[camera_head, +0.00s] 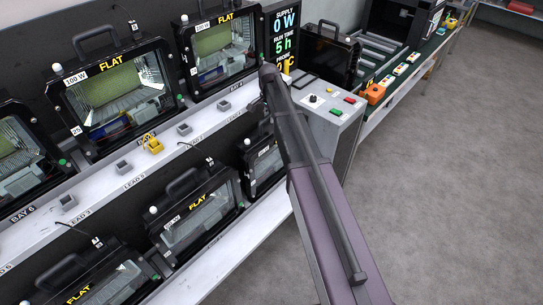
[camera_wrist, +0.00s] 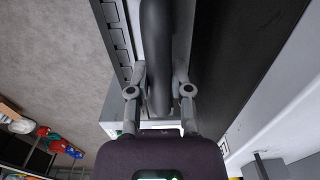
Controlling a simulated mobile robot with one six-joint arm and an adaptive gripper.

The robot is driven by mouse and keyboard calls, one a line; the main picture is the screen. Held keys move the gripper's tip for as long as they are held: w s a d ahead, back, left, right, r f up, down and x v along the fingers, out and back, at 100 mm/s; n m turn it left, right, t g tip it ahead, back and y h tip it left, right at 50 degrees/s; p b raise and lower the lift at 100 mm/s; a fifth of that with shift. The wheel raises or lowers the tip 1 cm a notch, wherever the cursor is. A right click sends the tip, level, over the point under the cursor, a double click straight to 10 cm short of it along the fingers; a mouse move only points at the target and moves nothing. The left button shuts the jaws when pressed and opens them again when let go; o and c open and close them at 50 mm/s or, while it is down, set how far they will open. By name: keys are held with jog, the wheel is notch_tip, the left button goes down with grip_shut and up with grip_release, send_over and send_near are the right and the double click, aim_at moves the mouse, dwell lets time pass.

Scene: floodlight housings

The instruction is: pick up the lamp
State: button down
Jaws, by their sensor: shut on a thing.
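In the wrist view, my gripper (camera_wrist: 160,88) has its two fingers on either side of a thick black handle (camera_wrist: 157,40) and is shut on it. A finned dark edge (camera_wrist: 118,35) lies to the left of the handle. The rest of that lamp is mostly out of view. In the head view, my arm covers the place of the grip, so I cannot tell which lamp it is. Black floodlights with handles stand in two rows, among them a 100 W one (camera_head: 120,90), one further right (camera_head: 222,48) and a lower one (camera_head: 200,215).
A white ledge (camera_head: 100,200) with small grey sockets and a yellow clip (camera_head: 153,143) runs between the rows. A supply display (camera_head: 284,35) reads 0 W. A control box (camera_head: 325,105) and a dark lamp-like case (camera_head: 330,55) stand at right. Grey floor (camera_head: 455,170) is clear.

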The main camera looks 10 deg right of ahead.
jog(key=shift+w+r+p, duration=0.1)
jog(key=shift+r+p, duration=0.15)
jog(key=shift+p, duration=0.05)
notch_tip(320, 180, up, 9)
jog(key=p, duration=0.9)
jog(key=shift+r, duration=0.15)
dwell(0.4)
jog(key=shift+r, duration=0.1)
dwell(0.8)
